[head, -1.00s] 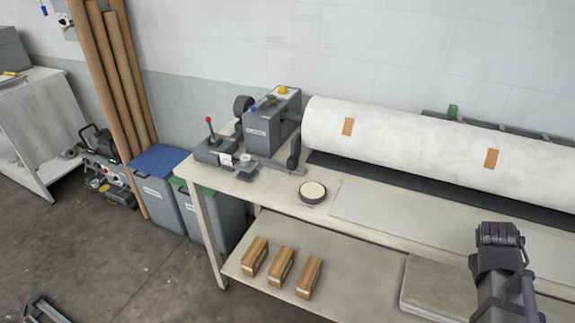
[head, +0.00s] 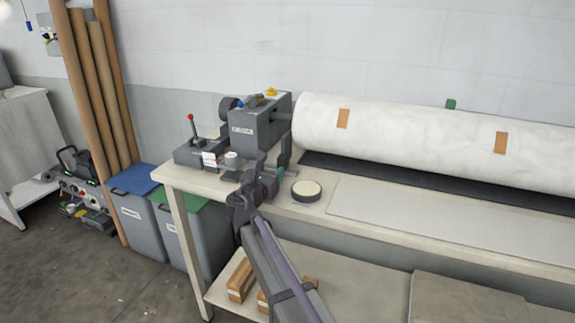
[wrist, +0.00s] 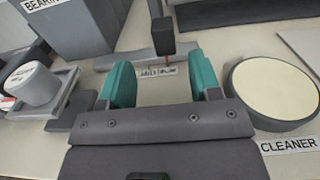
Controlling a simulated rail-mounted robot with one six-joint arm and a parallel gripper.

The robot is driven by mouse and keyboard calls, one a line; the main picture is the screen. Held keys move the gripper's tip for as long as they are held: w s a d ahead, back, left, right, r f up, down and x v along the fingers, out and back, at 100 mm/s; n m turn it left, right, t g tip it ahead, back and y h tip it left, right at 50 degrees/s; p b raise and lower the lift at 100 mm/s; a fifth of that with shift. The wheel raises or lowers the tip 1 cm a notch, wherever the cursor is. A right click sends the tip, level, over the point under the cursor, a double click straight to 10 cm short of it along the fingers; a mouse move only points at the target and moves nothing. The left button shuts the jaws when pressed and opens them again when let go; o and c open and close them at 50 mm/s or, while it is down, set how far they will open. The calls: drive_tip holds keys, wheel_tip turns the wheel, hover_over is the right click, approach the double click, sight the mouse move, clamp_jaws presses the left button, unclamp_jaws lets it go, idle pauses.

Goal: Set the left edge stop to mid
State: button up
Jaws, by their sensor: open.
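The left edge stop appears to be the dark upright block on a slim post (wrist: 161,36), set on a grey rail with a thin red pointer. It also shows as a dark upright piece (head: 285,150) at the left end of the white roll. A small scale label (wrist: 158,71) lies in front of it; its marks are too small to read, so I cannot tell the stop's setting. My gripper (wrist: 160,82) is open, its two teal fingers apart with nothing between them. In the head view my gripper (head: 272,180) is low over the bench, just in front of the stop.
A round cream-topped pad (wrist: 276,88) labelled CLEANER lies close to the right finger. A white knob (wrist: 33,83) on a grey base stands at left. A grey bearing housing (head: 258,125) and red-knobbed lever (head: 192,130) stand behind left. The white roll (head: 430,140) spans the back.

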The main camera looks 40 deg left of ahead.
sight(285, 155)
drive_tip(key=x, duration=1.1)
drive_tip(key=shift+d, duration=0.15)
clamp_jaws()
